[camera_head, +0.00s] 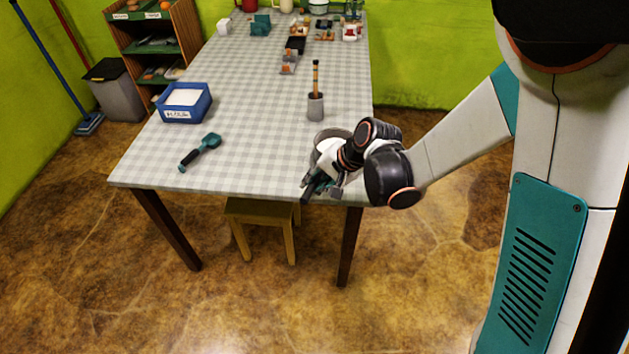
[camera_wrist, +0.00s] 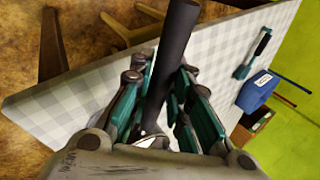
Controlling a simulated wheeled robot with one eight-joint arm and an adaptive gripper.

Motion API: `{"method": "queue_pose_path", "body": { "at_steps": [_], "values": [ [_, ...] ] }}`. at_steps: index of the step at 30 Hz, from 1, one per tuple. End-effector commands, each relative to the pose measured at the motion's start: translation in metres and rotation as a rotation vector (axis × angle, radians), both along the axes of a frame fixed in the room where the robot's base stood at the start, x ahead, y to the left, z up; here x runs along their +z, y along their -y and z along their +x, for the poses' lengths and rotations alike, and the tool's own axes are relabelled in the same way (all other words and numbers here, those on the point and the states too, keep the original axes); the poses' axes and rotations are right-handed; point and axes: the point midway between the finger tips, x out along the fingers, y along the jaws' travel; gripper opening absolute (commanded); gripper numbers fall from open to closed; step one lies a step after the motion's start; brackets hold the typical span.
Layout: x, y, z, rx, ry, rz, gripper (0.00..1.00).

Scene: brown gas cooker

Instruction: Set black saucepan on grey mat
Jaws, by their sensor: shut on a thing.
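My gripper (camera_head: 318,188) is at the near right corner of the table in the head view, partly hidden by my wrist. In the wrist view, my gripper (camera_wrist: 163,92) has its teal fingers on both sides of a dark, round bar (camera_wrist: 178,35), which looks like the black saucepan's handle. The head view shows a round, dark-rimmed vessel, apparently the black saucepan (camera_head: 319,140), just behind my gripper and partly covered by it. I cannot tell whether its base touches the table. I cannot make out a separate grey mat; a grey checked cloth covers the table (camera_head: 250,100).
A teal brush-like tool (camera_head: 200,150) and a blue box (camera_head: 184,102) are on the left. Small items crowd the far end. A wooden stool (camera_head: 262,211) is under the front edge. The table's middle is clear.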

Motion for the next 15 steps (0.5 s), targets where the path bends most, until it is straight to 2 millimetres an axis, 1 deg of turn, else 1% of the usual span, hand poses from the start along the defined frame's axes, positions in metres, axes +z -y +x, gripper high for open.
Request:
{"method": "queue_pose_path", "body": {
  "at_steps": [15],
  "values": [
    [-0.008, -0.0001, 0.0004, 0.0, 0.002, 0.0, 0.0]
  ]
}}
